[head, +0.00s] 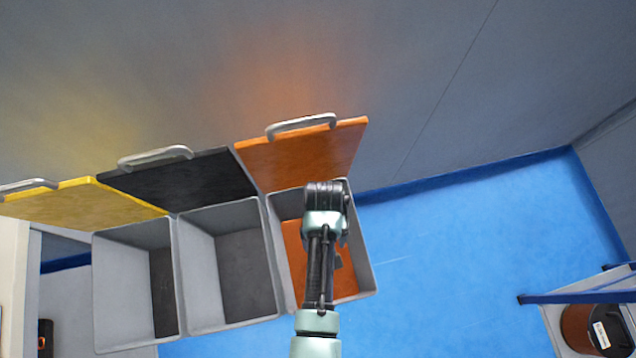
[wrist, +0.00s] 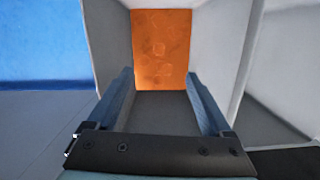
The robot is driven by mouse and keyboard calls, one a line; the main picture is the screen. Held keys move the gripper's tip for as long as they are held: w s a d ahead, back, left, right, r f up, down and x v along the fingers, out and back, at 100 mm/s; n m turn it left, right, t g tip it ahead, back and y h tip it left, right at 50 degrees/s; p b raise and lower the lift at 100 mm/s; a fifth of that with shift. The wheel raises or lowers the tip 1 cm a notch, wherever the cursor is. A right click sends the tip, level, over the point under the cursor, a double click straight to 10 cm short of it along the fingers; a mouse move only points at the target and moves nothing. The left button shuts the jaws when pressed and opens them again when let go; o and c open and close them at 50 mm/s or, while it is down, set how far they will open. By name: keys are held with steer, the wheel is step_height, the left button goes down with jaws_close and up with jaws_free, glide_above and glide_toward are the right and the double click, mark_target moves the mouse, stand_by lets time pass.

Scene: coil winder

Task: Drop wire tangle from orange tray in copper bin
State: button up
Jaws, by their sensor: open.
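The copper bin is taken to be the grey bin (head: 362,257) with the raised orange lid (head: 300,155), at the right of a row of three. Its inside floor shows orange. My gripper (wrist: 160,74) is open, its two fingers apart with nothing between them. In the wrist view it points into a grey-walled bin with an orange panel (wrist: 162,45) inside. Faint round marks show on that panel; I cannot tell whether they are wire. In the head view my arm hangs over the bin and hides part of its inside. No clear wire tangle or separate orange tray shows.
A black-lidded bin (head: 222,205) and a yellow-lidded bin (head: 96,255) stand to the left, lids raised. Blue floor (head: 480,250) lies clear to the right. A blue-railed stand with a dark round object (head: 607,325) is at the lower right.

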step_height(320, 180, up, 12)
steer(key=w+p, duration=0.1)
steer(key=shift+w+a+f+p, duration=0.15)
steer(key=shift+w+a+p, duration=0.05)
steer(key=shift+w+p, duration=0.2)
steer(key=shift+s, duration=0.1)
